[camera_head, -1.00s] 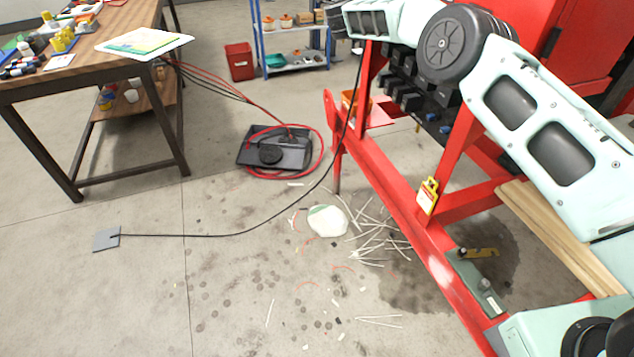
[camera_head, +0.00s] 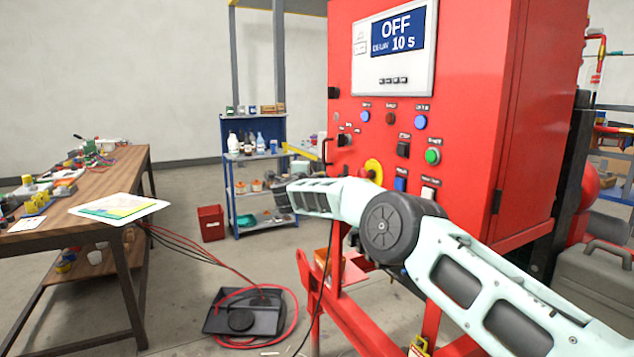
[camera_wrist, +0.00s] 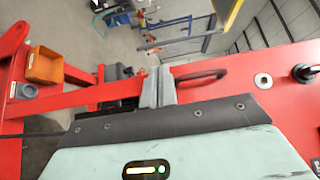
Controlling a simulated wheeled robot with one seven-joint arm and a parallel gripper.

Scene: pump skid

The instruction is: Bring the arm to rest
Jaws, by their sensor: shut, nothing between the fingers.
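My arm reaches from the lower right of the head view toward the middle, in front of the red control cabinet (camera_head: 465,130). My gripper (camera_wrist: 158,86) shows in the wrist view with its two grey fingers together and nothing between them. It is beside a red panel with a dark curved handle (camera_wrist: 202,76); I cannot tell whether they touch. In the head view the gripper end is small and hard to make out near the blue shelf. The cabinet display (camera_head: 396,35) reads OFF and 10 s.
A wooden workbench (camera_head: 98,185) with a paper on it stands at left. A blue shelf (camera_head: 256,165) and red bin (camera_head: 211,223) stand behind. A black tray (camera_head: 243,312) with red hose lies on the floor. An orange bin (camera_wrist: 45,66) sits by the red frame.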

